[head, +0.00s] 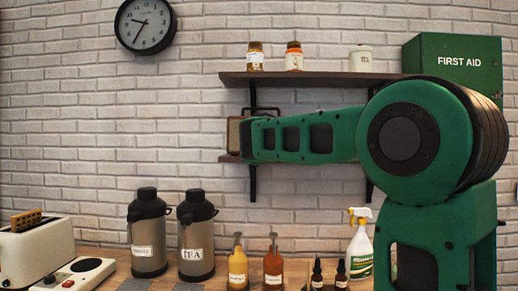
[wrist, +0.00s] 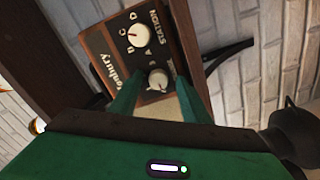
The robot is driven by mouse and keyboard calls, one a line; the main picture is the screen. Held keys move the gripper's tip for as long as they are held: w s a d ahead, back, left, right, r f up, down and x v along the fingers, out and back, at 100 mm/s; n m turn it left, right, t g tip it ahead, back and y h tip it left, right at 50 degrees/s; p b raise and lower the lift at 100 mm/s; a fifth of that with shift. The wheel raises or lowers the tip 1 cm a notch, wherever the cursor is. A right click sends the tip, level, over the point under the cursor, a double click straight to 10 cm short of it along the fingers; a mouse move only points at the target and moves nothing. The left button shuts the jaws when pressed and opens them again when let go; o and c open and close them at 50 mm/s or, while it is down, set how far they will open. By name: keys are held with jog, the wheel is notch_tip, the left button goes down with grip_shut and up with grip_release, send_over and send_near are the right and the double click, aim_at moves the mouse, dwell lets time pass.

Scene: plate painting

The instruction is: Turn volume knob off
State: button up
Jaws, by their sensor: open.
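A brown wooden radio with a dark face (wrist: 112,68) shows in the wrist view. It has two white knobs: the station knob (wrist: 138,36) with letters around it, and the volume knob (wrist: 157,79), whose label is partly covered. My gripper (wrist: 155,92) is open, with one green finger on each side of the volume knob in the picture. I cannot tell whether either finger touches it. In the head view the radio (head: 233,133) is on the lower shelf, mostly hidden behind my green arm.
Below, the wooden counter (head: 120,265) holds a toaster (head: 38,250), two flasks (head: 148,235), sauce bottles (head: 238,268) and a spray bottle (head: 359,245). A dark shelf bracket (wrist: 232,52) is beside the radio.

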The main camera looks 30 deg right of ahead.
jog(key=v, duration=1)
jog(key=shift+a, duration=0.25)
jog(key=shift+s, duration=0.1)
